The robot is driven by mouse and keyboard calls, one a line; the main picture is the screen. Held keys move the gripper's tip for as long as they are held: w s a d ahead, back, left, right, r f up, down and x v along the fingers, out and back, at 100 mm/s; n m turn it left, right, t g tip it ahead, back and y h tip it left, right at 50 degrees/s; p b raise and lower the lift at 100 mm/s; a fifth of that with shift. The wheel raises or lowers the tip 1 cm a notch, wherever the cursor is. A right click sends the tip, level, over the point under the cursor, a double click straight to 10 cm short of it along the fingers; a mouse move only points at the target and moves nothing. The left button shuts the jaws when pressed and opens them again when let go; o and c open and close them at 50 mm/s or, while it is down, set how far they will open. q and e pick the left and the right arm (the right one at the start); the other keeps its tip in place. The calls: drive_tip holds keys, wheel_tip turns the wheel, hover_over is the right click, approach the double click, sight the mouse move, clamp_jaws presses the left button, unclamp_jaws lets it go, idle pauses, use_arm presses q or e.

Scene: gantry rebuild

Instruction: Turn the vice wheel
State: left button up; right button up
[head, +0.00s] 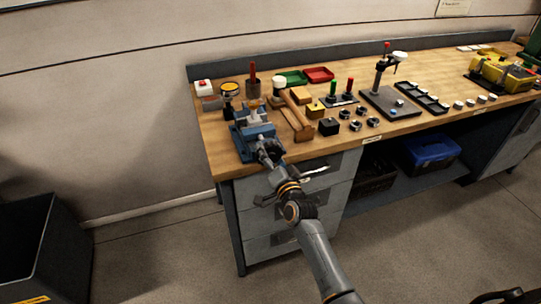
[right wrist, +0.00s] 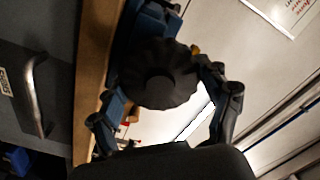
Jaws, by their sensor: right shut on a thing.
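The blue vice (head: 252,133) stands at the left front corner of the wooden workbench. Its dark round wheel (right wrist: 158,75) fills the middle of the right wrist view, with a lobed rim and a central hub. My right gripper (head: 268,150) is at the front of the vice and mostly hides the wheel in the head view. In the right wrist view its fingers (right wrist: 160,92) are on either side of the wheel, shut on it. My left gripper is not in view.
The workbench (head: 221,158) holds a wooden mallet (head: 297,122) right of the vice, several metal nuts, a black stand (head: 390,104) and red and green trays. Grey drawers (head: 290,205) with handles lie below my right gripper. A dark bin (head: 40,250) stands at the left.

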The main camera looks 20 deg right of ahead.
drive_tip(key=m, duration=0.4)
drive_tip(key=shift+f+m, duration=0.15)
drive_tip(key=shift+m, duration=0.15)
drive_tip(key=m, duration=0.4)
drive_tip(key=shift+b, duration=0.3)
drive_tip(key=o, duration=1.1)
drive_tip(key=shift+o, duration=0.2)
drive_tip(key=s, duration=1.2)
drive_tip(key=shift+d, duration=0.15)
